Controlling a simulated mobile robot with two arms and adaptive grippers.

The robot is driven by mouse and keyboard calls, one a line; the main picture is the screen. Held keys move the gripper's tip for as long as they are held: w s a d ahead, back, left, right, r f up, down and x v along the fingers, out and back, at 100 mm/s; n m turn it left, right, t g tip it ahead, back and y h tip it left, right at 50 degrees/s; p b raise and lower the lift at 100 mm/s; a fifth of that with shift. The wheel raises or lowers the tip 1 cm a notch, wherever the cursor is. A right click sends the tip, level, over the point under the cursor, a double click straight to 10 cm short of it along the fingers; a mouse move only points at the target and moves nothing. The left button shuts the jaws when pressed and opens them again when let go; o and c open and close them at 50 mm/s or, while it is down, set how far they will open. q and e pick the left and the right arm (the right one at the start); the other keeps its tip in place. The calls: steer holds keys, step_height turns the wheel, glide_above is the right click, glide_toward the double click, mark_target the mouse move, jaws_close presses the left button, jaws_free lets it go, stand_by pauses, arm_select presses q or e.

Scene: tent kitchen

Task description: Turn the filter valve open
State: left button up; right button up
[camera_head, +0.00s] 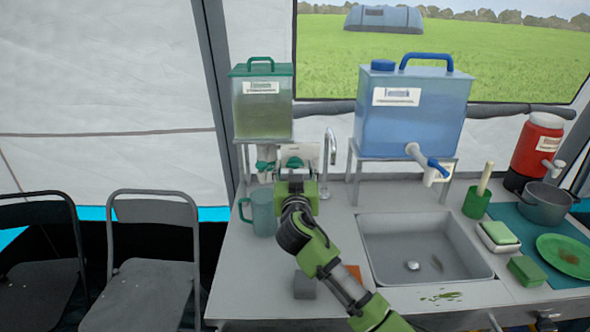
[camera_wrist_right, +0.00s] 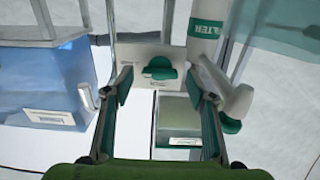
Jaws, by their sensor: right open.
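A green valve handle (camera_wrist_right: 160,68) sits on a pale plate, which also shows in the head view (camera_head: 300,149). A white tube labelled FILTER (camera_wrist_right: 207,22) stands beside the plate in the wrist view. A white tap with a green lever (camera_wrist_right: 230,124) is near my right gripper's right finger; I cannot tell whether they touch. My right gripper (camera_wrist_right: 160,92) is open and empty, its fingers spread either side of the handle's line. In the head view the right gripper (camera_head: 296,172) points at the plate and partly hides it. My left gripper is not in view.
A green-lidded tank (camera_head: 263,108) and a blue tank (camera_head: 413,110) stand on racks at the back. A teal mug (camera_head: 262,212) stands left of my right arm. A faucet (camera_head: 330,155) and sink (camera_head: 425,250) are to the right. A grey block (camera_head: 304,285) lies in front.

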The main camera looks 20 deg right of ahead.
steer(key=shift+w+d, duration=0.15)
steer(key=shift+w, duration=0.35)
steer(key=c, duration=1.1)
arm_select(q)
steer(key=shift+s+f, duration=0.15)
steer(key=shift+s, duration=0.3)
